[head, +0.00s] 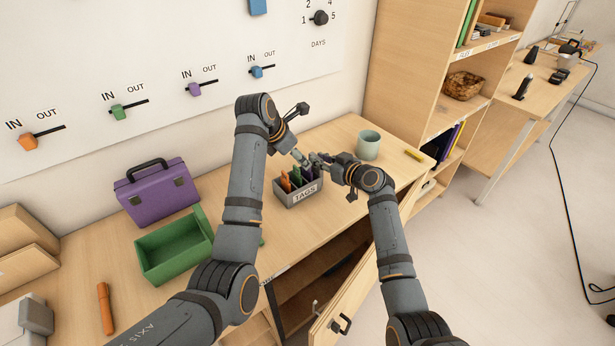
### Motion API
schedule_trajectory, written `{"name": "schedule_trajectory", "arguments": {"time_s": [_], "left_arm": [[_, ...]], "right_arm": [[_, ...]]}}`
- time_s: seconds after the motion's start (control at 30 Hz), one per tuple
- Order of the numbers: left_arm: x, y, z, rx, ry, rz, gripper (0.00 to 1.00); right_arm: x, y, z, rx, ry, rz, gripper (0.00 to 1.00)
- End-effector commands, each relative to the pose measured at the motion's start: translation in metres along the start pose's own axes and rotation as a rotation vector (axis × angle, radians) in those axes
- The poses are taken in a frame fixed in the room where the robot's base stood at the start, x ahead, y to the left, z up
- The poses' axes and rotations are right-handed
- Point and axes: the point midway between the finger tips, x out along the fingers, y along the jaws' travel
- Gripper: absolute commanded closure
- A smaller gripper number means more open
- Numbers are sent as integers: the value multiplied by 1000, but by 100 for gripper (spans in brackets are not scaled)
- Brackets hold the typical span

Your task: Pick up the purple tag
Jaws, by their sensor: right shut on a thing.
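The grey box labelled TAGS (305,194) stands on the desk. Orange tags (286,182), green tags and a dark purple tag (308,173) show in it, upright. My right gripper (318,162) is over the box's right end and shut on the purple tag, which still looks to be inside the box. The fingers partly hide the tag. My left gripper (299,155) hangs just behind the box, close to the right one. It is too small to tell whether it is open or shut.
A pale green cup (368,145) stands right of the box, with a yellow piece (414,156) beyond it. A purple case (157,193) and green open bin (176,249) stand to the left. An open cabinet door (345,305) juts out below the desk.

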Motion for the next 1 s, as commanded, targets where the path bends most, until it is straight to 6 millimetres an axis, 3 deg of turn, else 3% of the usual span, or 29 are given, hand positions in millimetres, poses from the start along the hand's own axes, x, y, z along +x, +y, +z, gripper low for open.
{"name": "schedule_trajectory", "arguments": {"time_s": [0.1,0.4,0.7,0.97,1.0], "left_arm": [[23,0,0,1,2,-2,31],[42,-1,0,2,0,-1,31],[86,-4,0,2,1,0,31],[90,-3,0,2,-1,1,31],[90,-3,0,2,-1,1,36]], "right_arm": [[0,0,-1,0,1,0,100],[0,0,0,0,1,0,100],[0,0,0,0,1,0,100],[0,0,0,0,0,0,100],[0,0,0,0,0,0,100]]}}
